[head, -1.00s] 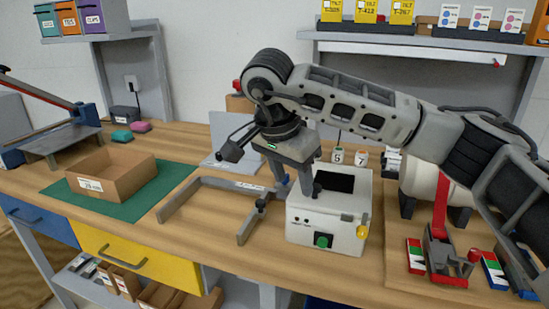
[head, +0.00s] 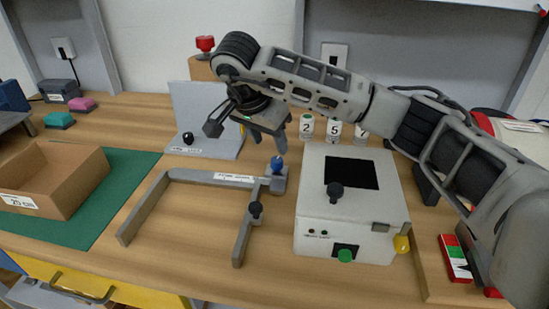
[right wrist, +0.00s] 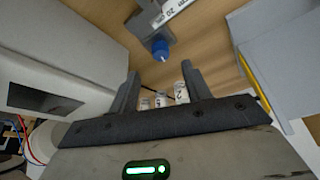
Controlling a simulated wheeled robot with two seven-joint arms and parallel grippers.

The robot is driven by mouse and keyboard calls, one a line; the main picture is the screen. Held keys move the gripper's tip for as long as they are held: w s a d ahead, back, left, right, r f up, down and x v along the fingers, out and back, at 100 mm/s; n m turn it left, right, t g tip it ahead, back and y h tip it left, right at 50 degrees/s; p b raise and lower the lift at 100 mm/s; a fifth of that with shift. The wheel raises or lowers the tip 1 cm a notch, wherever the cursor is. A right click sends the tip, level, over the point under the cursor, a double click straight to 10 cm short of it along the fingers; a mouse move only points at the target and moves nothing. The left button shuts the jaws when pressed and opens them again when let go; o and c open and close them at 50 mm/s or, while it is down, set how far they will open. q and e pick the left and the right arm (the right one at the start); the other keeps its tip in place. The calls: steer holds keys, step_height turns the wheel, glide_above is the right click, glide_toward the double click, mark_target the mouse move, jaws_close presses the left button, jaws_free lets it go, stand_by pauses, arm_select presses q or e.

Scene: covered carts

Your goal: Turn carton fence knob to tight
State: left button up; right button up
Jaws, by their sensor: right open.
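The grey carton fence (head: 163,186) lies on the wooden bench as an open frame with a white label on its back bar. A blue knob (head: 277,163) stands at its back right corner, and a black knob (head: 255,209) sits on its right bar. My right gripper (head: 268,142) is open and empty, pointing down just above and behind the blue knob. In the right wrist view the blue knob (right wrist: 160,47) shows beyond the open fingers (right wrist: 161,76), apart from them. Whether the knob is tight cannot be told. My left gripper is not in view.
A white box (head: 350,215) with a dark window and knobs stands close right of the fence. An upright grey plate (head: 205,112) stands behind it. Number-marked cylinders (head: 333,131) stand behind the box. An open carton (head: 50,180) lies left on a green mat (head: 100,222).

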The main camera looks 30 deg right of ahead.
mark_target(276, 160)
steer(key=x, duration=0.6)
steer(key=shift+w+d+f, duration=0.15)
steer(key=shift+d+f, duration=0.05)
steer(key=shift+f, duration=0.15)
steer(key=c, duration=1)
